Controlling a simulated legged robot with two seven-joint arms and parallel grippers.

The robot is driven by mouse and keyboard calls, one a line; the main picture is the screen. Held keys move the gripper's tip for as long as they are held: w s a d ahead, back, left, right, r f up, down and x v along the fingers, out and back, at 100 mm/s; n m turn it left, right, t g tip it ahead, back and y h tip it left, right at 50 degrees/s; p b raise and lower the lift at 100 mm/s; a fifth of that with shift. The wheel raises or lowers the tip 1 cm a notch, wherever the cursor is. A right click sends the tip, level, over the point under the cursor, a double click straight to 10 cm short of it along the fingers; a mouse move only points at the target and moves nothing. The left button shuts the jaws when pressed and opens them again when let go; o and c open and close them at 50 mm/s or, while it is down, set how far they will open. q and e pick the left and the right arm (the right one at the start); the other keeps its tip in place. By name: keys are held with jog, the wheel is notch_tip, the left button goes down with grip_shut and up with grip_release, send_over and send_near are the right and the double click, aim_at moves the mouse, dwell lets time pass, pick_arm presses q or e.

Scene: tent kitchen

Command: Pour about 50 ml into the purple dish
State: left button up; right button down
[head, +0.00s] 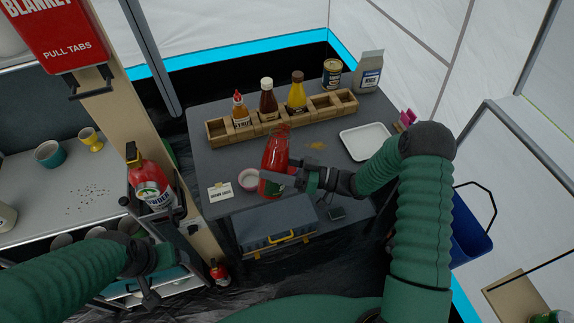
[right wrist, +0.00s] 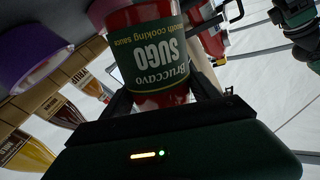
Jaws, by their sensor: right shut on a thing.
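A red sauce bottle with a dark green label (head: 274,157) is at the front of the grey table in the head view. My right gripper (head: 285,181) is shut on it. In the right wrist view the bottle's label (right wrist: 158,55) reads "SUGO" upside down, between the fingers. A small round dish with a pinkish rim (head: 247,177) stands on the table just left of the bottle. A purple round rim (right wrist: 28,55) shows at the left of the right wrist view. No stream of sauce can be made out. My left gripper (head: 150,297) is low at the left, its jaws unclear.
A wooden rack (head: 215,132) with several sauce bottles stands behind. A white tray (head: 365,142) is at the right and a small card (head: 220,191) at the left. A grey toolbox (head: 272,223) lies in front. A fire extinguisher (head: 150,182) hangs on the post.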

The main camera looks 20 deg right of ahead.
aim_at(279, 135)
jog(key=shift+w+d+r+n, duration=0.25)
jog(key=shift+r+n, duration=0.15)
jog(key=shift+r, duration=0.2)
jog(key=shift+w+d+r+n+g+b, duration=0.1)
jog(key=shift+w+d+n+g+b, duration=0.35)
jog(key=shift+n, duration=0.75)
jog(key=shift+w+d+r+n+h, duration=0.25)
jog(key=shift+w+d+n+h, duration=0.2)
jog(key=shift+w+n, duration=0.2)
jog(key=shift+w+d+r, duration=0.15)
jog(key=shift+r, duration=0.2)
notch_tip(279, 135, up, 7)
jog(key=p, duration=0.5)
jog(key=shift+f+p, duration=0.15)
jog(key=shift+p, duration=0.25)
jog(key=shift+f, duration=0.1)
